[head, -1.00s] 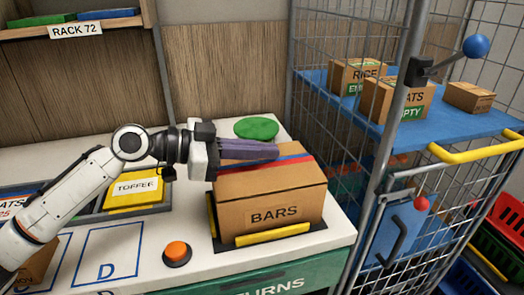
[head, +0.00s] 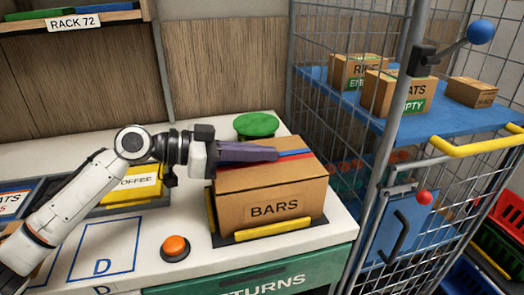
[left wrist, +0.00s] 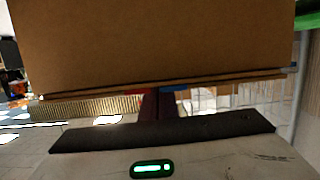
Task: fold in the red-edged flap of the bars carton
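The brown bars carton (head: 272,208) stands on the white counter in the head view, its top flaps lying about flat. A red edge (head: 232,171) and a blue edge (head: 294,153) run close together across its top. My left gripper (head: 276,154) lies over the top from the left, its purple fingers along these edges and hiding part of them. The fingers look shut with nothing between them; contact with the flaps cannot be told. In the left wrist view the carton (left wrist: 165,45) fills the upper part, and the fingers (left wrist: 160,103) show between bits of red and blue. My right gripper is out of view.
A black holder with yellow edges (head: 272,230) surrounds the carton's base. An orange button (head: 175,246) is in front left, a green disc (head: 256,125) behind. A tray with a yellow box (head: 135,186) is left. A wire cage cart (head: 405,110) with small cartons stands right.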

